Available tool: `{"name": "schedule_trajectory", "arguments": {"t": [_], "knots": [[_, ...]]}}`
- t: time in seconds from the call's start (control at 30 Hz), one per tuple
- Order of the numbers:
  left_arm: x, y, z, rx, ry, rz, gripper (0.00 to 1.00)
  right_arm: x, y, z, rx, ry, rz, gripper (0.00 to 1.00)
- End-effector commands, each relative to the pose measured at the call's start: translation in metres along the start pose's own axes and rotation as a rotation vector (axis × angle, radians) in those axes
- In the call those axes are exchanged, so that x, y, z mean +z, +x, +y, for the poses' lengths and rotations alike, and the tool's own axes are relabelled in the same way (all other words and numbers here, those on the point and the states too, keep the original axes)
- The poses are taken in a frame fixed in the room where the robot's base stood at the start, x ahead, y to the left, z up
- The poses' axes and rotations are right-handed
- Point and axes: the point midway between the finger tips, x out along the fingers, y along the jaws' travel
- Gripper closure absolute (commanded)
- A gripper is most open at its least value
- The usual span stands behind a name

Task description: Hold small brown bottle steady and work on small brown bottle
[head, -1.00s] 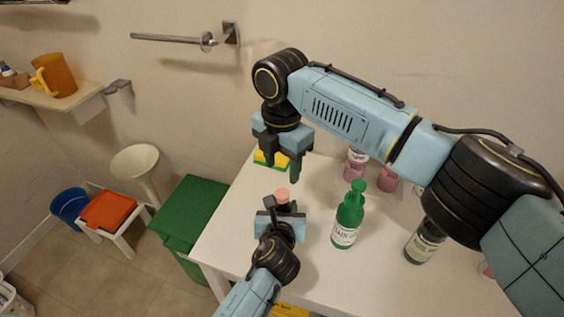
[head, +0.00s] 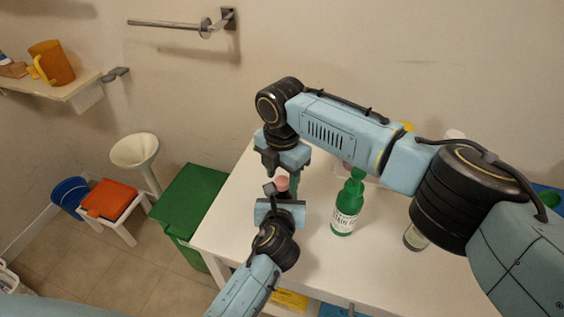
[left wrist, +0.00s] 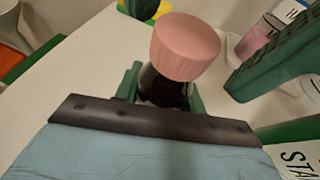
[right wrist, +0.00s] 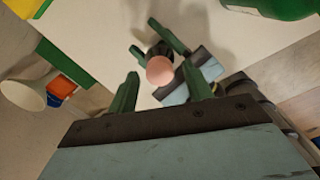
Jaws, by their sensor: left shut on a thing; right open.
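The small brown bottle has a pink cap (head: 282,184) and stands near the table's left part. In the left wrist view its dark body (left wrist: 163,90) sits between the green fingers of my left gripper (head: 281,197), which is shut on it below the cap. My right gripper (head: 284,168) is open, pointing down above the bottle. In the right wrist view the pink cap (right wrist: 160,71) shows between its spread fingers, apart from both. Most of the bottle's body is hidden in the head view by my left gripper.
A green bottle with a white label (head: 346,208) stands just right on the white table (head: 225,222).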

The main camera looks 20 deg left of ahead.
Motion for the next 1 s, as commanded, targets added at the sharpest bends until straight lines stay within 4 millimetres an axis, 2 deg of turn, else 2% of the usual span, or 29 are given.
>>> {"name": "schedule_trajectory", "arguments": {"t": [0.13, 0.37, 0.77, 0.87, 1.0], "knots": [[-0.0002, 0.0000, 0.0001, 0.000, 0.000, 0.000, 1.00, -0.0001, 0.0064, 0.0001, 0.001, 0.000, 0.000, 0.50], [-0.0002, 0.0000, 0.0001, 0.000, 0.000, 0.000, 1.00, -0.0001, 0.0066, 0.0002, 0.001, -0.001, 0.000, 0.50], [-0.0002, 0.0000, 0.0001, 0.000, 0.000, 0.000, 1.00, -0.0001, 0.0064, 0.0002, 0.001, 0.000, 0.000, 0.98], [-0.0001, 0.0001, 0.0001, 0.000, -0.001, 0.000, 1.00, -0.0003, 0.0065, 0.0002, 0.001, 0.016, 0.000, 0.99], [-0.0002, 0.0001, 0.0002, 0.000, 0.000, 0.000, 1.00, -0.0011, 0.0070, 0.0003, 0.001, 0.166, 0.003, 0.99]]}}
